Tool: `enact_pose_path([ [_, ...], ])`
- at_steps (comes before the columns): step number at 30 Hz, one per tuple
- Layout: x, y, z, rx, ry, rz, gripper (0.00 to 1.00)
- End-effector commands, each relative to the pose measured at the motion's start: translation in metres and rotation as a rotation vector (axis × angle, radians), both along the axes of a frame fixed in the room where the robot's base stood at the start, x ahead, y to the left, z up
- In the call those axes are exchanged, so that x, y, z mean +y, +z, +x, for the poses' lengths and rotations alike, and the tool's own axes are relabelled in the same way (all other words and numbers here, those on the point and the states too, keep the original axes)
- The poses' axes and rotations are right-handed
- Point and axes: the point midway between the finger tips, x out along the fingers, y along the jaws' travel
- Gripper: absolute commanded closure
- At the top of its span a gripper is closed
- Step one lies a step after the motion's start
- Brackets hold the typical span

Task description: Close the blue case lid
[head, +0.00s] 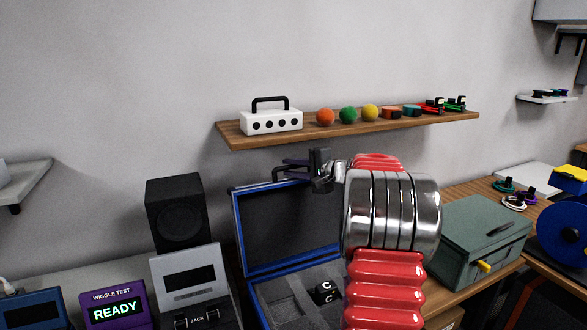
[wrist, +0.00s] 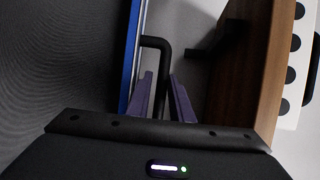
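The blue case (head: 262,308) stands open on the bench in the head view. Its blue-rimmed lid (head: 238,235) is raised, leaning back near upright, with a dark inside. In the wrist view the lid's blue edge (wrist: 131,55) runs down the left of centre. A black handle (wrist: 158,42) sticks out from the lid beside it. My gripper (head: 288,170) is at the lid's top edge. In the wrist view its two purple fingers (wrist: 160,85) are apart, with the handle's bar between them. Whether they touch the bar is unclear. My arm hides the case's right side.
A wooden shelf (head: 350,130) with a white box (head: 271,121) and coloured balls is just above and behind the lid. A black speaker (head: 178,213) stands left of the case. A grey-green box (head: 485,236) stands to the right. A black block (head: 323,292) lies in the case.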

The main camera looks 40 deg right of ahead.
Motion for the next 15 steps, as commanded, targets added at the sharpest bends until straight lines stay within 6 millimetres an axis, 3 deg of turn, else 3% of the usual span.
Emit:
enact_pose_path([
  [3, -0.0002, 0.0002, -0.0004, 0.0, 0.0, 0.0, 0.81],
  [11, -0.0004, -0.0003, -0.0007, 0.001, 0.0, 0.0, 0.99],
  [15, -0.0005, -0.0008, -0.001, 0.002, 0.0, 0.0, 1.0],
])
